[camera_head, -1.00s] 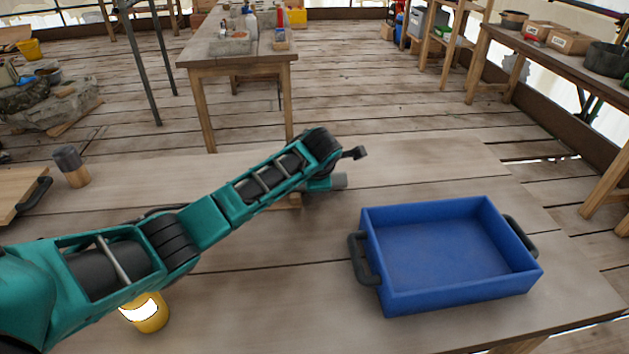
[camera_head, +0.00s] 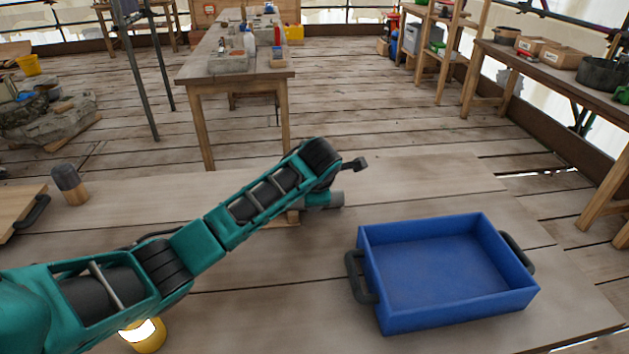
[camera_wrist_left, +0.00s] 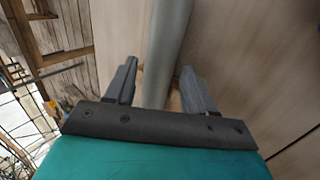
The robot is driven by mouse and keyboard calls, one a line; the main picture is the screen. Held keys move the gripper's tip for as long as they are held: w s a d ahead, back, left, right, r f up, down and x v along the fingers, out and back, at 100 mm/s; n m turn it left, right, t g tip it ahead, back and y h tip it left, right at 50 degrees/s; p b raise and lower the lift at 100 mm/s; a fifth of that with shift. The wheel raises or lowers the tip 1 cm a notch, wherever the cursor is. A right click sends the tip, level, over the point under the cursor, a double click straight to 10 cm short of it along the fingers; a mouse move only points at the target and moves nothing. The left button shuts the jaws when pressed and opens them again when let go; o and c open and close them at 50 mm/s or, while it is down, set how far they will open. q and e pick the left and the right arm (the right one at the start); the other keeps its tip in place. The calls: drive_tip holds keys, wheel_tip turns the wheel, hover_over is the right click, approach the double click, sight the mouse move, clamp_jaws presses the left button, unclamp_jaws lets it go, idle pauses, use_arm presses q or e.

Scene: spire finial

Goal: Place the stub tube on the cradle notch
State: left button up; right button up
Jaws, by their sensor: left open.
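The stub tube, a plain grey cylinder (camera_head: 337,198), shows its right end past my left arm in the head view. In the left wrist view the tube (camera_wrist_left: 168,45) runs lengthwise from the top edge down between the fingers. My left gripper (camera_wrist_left: 158,72) is open, with one finger on each side of the tube and a visible gap at least on the right. In the head view my arm hides its fingers. A small wooden piece (camera_head: 292,217), perhaps the cradle, shows below the arm. Its notch is hidden, and I cannot tell whether the tube rests in it.
A blue tray (camera_head: 446,316) with dark handles stands right on the table. A yellow container (camera_head: 146,338) is partly behind my arm at the front left. A dark-topped wooden cylinder (camera_head: 70,186) and a wooden board (camera_head: 18,208) are at the left. The table's back right is clear.

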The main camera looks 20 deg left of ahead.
use_arm(q)
drive_tip(key=v, duration=0.8)
drive_tip(key=shift+p, duration=0.45)
drive_tip(key=shift+s+r, duration=0.1)
